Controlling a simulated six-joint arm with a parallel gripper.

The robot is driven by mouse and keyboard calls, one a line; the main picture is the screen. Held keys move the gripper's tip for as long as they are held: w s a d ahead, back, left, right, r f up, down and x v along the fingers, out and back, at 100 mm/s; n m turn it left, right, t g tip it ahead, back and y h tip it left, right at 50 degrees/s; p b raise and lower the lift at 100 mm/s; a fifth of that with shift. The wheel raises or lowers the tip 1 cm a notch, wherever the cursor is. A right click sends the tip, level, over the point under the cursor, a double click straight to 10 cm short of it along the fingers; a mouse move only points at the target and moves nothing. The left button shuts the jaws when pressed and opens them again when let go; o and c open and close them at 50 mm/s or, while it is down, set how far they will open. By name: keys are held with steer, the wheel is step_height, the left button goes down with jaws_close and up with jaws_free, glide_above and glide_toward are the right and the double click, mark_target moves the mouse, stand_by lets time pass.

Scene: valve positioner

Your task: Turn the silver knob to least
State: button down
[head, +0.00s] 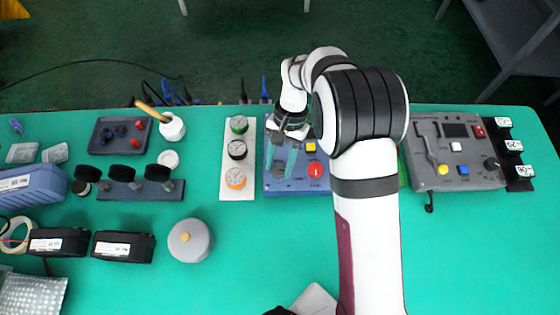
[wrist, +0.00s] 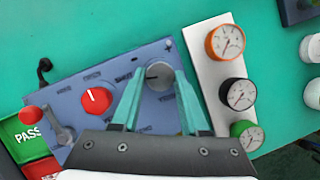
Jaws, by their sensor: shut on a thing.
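The silver knob (wrist: 159,76) is a round grey knob on a blue-grey control panel (wrist: 110,88). In the wrist view my gripper (wrist: 160,80) has its two green fingers on either side of the knob, shut on it. No pointer mark on the knob is clear enough to read. In the head view my gripper (head: 283,164) reaches down onto the left part of the blue panel (head: 300,187), and its fingers partly hide the knob (head: 279,169).
A red knob (wrist: 97,101) with a white mark and a lever (wrist: 61,127) share the panel. A white plate (wrist: 208,72) with orange, black and green gauges stands close beside it. A grey panel (head: 470,184) is at the right.

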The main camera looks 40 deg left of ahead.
steer(key=shift+n+h, duration=0.3)
steer(key=shift+n, duration=0.3)
steer(key=shift+s+n, duration=0.1)
steer(key=shift+n, duration=0.2)
steer(key=shift+c, duration=2.1)
jaws_free()
steer(key=v, duration=1.5)
steer(key=shift+r, duration=0.4)
steer(key=shift+a, duration=0.15)
